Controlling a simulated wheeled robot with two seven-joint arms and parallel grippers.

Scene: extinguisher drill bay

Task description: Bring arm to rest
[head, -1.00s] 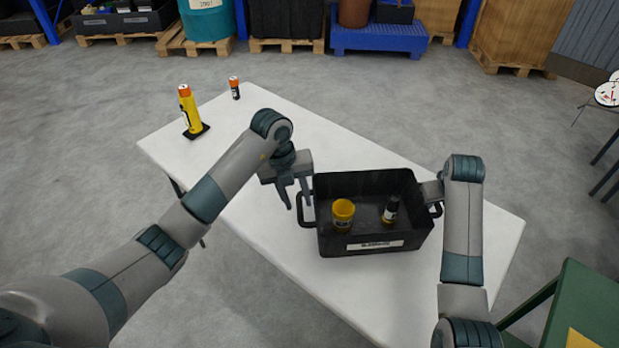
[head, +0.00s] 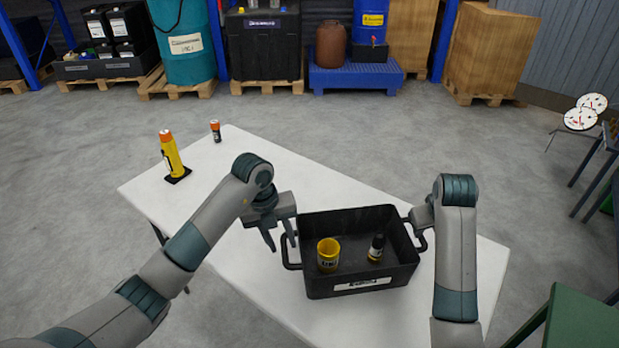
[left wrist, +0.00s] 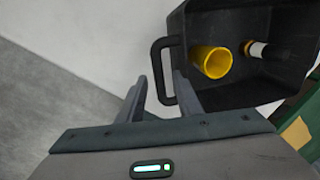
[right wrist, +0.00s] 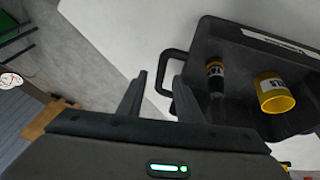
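My left gripper (head: 279,238) is open and empty, at the left handle of a black crate (head: 364,284) on the white table. In the left wrist view its fingers (left wrist: 158,98) stand apart, with the crate's handle (left wrist: 156,65) at and beyond the gap between them. My right gripper is at the crate's right handle (head: 423,241), its fingers largely hidden in the head view. In the right wrist view its fingers (right wrist: 158,98) stand apart, with the handle (right wrist: 163,72) at and beyond their gap. I cannot tell whether either gripper touches a handle.
The crate holds a yellow cup (head: 328,255) and a small black bottle (head: 376,248). A yellow cylinder with an orange top (head: 171,155) and a small orange-topped cylinder (head: 215,131) stand on the table's far left. A green table (head: 585,325) is at right.

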